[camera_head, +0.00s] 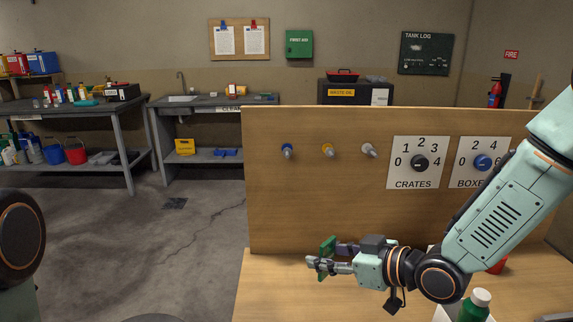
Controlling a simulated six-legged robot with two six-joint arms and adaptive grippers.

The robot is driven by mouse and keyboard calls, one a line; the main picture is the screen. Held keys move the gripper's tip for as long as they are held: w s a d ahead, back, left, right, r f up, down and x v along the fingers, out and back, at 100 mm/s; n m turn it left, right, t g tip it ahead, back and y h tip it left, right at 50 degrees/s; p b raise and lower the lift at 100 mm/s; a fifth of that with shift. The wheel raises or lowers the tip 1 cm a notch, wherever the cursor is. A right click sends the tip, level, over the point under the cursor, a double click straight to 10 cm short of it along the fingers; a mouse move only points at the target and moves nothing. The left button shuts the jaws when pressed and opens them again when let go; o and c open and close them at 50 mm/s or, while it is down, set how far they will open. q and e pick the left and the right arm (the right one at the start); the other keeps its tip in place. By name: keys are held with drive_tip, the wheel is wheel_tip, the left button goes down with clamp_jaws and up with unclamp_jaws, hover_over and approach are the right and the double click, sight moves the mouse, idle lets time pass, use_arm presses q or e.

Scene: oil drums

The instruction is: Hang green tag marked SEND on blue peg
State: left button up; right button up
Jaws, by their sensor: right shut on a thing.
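The blue peg (287,150) sticks out of the upright wooden board, leftmost in a row of three pegs. My right gripper (326,260) is low in front of the board, over the wooden bench, below and to the right of the blue peg. It is shut on a green tag (327,246), which shows above and below the fingers. No writing can be read on the tag. The blue peg is bare. My left gripper is not in view; only a dark round part of my left arm shows at the left edge.
Further right are the CRATES dial (419,162) and the BOXES dial (482,162). A green bottle (475,306) with a white cap stands at the bench front.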

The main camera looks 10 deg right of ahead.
drive_tip(key=w+a+r+m+t+h+p, duration=0.1)
drive_tip(key=w+a+r+m+h+p, duration=0.15)
drive_tip(key=w+r, duration=0.35)
drive_tip(key=w+a+r+m+t+h+p, duration=0.1)
drive_tip(key=w+a+r+p, duration=0.2)
drive_tip(key=r, duration=0.4)
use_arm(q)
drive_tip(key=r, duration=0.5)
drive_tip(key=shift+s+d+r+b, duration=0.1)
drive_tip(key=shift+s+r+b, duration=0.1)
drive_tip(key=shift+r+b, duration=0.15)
use_arm(e)
drive_tip(key=w+d, duration=0.1)
drive_tip(key=w, duration=0.7)
drive_tip(key=shift+w+d+f, duration=0.15)
drive_tip(key=shift+w+f, duration=0.2)
